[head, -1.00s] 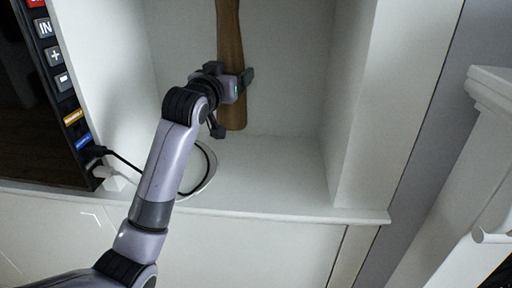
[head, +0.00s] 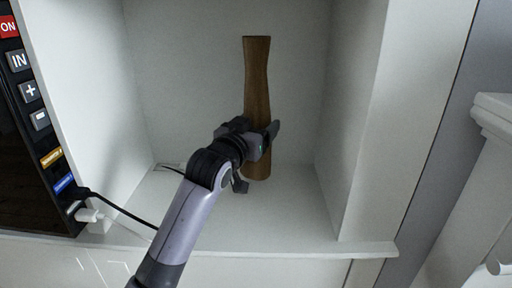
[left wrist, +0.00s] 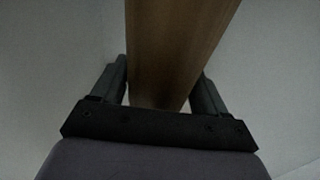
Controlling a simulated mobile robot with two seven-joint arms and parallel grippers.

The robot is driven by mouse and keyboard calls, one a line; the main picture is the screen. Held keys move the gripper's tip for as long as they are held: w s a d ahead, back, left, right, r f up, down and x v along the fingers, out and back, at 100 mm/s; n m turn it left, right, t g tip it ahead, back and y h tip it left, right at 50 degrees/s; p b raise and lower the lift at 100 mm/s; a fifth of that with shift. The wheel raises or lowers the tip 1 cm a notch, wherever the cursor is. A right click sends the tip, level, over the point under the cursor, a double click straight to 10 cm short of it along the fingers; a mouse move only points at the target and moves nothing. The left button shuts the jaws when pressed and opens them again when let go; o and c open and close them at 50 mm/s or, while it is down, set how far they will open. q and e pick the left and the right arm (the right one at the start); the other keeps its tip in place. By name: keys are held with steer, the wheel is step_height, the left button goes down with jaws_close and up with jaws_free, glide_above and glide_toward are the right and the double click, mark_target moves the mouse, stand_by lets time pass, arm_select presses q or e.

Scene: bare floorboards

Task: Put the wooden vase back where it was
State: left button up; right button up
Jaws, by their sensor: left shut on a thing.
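The wooden vase (head: 257,75) is tall, brown and slightly waisted. It stands nearly upright inside a white alcove, towards its back. My left gripper (head: 262,140) is shut on the lower part of the vase, with its arm reaching in from the lower left. In the left wrist view the vase (left wrist: 180,45) rises between the two dark fingers (left wrist: 165,90). The foot of the vase shows just below the gripper, at or close above the alcove floor; I cannot tell if it touches. My right gripper is not in view.
The white shelf floor (head: 290,215) is bare to the right of the vase. White side walls (head: 350,110) bound the alcove. A dark panel with labelled buttons (head: 30,90) stands at the left, with a black cable (head: 125,213) running from it behind my arm.

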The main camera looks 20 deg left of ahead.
arm_select(q)
steer(key=shift+f, duration=1.85)
steer(key=o, duration=1)
steer(key=shift+f, duration=0.3)
steer(key=o, duration=0.5)
steer(key=shift+c, duration=0.2)
steer(key=shift+r, duration=0.1)
steer(key=shift+r, duration=0.15)
steer(key=s+a, duration=0.1)
steer(key=s, duration=1.1)
steer(key=shift+a, duration=0.25)
